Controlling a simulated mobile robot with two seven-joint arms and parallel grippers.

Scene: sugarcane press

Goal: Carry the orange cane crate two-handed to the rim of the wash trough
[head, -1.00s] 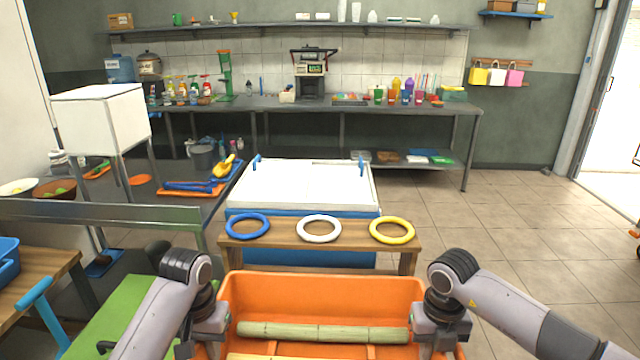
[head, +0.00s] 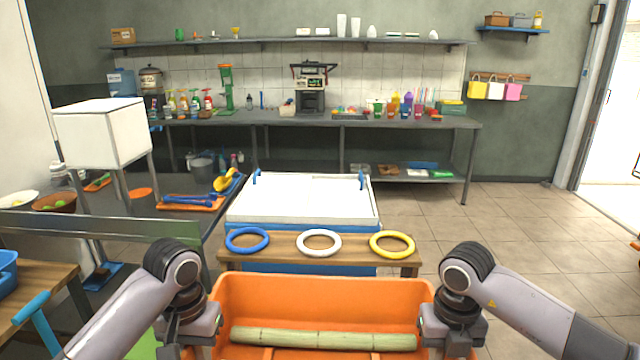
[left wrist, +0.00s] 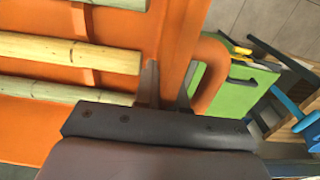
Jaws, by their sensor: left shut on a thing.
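The orange cane crate (head: 325,290) is at the bottom centre of the head view, level, its near part cut off. Pale green cane (head: 320,339) lies across it; several pieces show in the left wrist view (left wrist: 70,52). My left gripper (head: 194,338) is at the crate's left end. In the left wrist view its fingers (left wrist: 165,88) are shut on the crate's end, beside the looped orange handle (left wrist: 212,72). My right gripper (head: 449,336) is at the right end, its fingertips hidden; the level crate moves with both hands. I cannot identify the wash trough for certain.
A wooden bench (head: 285,255) with blue, white and yellow rings stands just beyond the crate. Behind it is a white-topped blue chest (head: 300,198). A metal rail (head: 100,230) and dark counter are at left. Tiled floor (head: 540,260) is open at right.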

